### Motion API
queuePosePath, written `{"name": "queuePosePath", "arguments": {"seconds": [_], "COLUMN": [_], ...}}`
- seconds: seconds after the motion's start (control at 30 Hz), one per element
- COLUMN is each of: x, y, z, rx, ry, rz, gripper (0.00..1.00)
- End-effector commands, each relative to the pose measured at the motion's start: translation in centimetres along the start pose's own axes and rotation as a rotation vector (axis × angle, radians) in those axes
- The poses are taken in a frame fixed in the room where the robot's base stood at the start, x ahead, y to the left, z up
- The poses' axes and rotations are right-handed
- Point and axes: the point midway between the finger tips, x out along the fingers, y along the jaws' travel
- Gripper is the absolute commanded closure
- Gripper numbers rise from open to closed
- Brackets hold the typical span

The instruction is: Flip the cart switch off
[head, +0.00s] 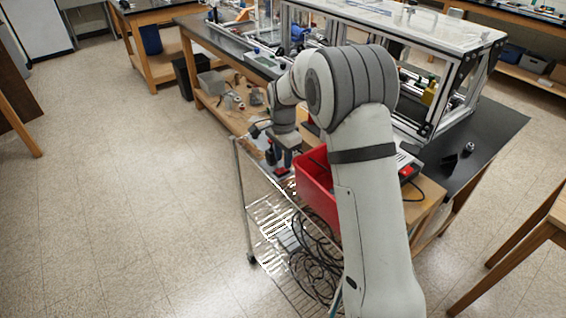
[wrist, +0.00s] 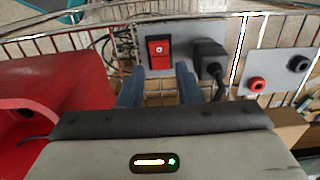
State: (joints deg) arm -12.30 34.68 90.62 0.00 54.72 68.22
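The cart switch (wrist: 159,50) is a red rocker in a black surround on a grey plate, near the top middle of the wrist view. My gripper (wrist: 159,78) has its two blue-grey fingers apart with nothing held between them. The fingertips are just below the switch in the picture, one to each side; I cannot tell whether they touch the plate. In the head view my gripper (head: 279,163) is low over the top of the wire cart (head: 243,190), and my arm hides part of the cart. The rocker's tilt is not clear.
A black plug (wrist: 210,60) with a cable sits close right of the switch. Red and black sockets (wrist: 257,85) are farther right. A red bin (head: 316,185) stands on the cart beside my gripper. Black cables (head: 315,255) lie on the lower shelf. The floor to the left is clear.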

Motion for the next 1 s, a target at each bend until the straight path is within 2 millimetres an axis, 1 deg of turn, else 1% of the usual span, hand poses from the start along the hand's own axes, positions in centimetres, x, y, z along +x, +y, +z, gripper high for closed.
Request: {"name": "queuePosePath", "arguments": {"seconds": [0.1, 0.2, 0.33, 0.53, 0.57, 0.9, 1.0], "x": [1.7, 2.5, 3.0, 3.0, 3.0, 3.0, 3.0], "y": [0.1, 0.1, 0.1, 0.1, 0.1, 0.1, 0.1], "z": [0.0, 0.0, -0.1, -0.1, -0.1, -0.1, -0.1], "rx": [0.000, 0.000, 0.000, 0.000, 0.000, 0.001, 0.001], "ry": [-0.001, 0.000, 0.000, 0.000, 0.000, 0.000, 0.003], "rz": [0.003, 0.001, 0.000, -0.001, -0.001, 0.000, 0.000], "gripper": [0.69, 0.69, 0.69, 0.69, 0.71, 0.99, 1.00]}}
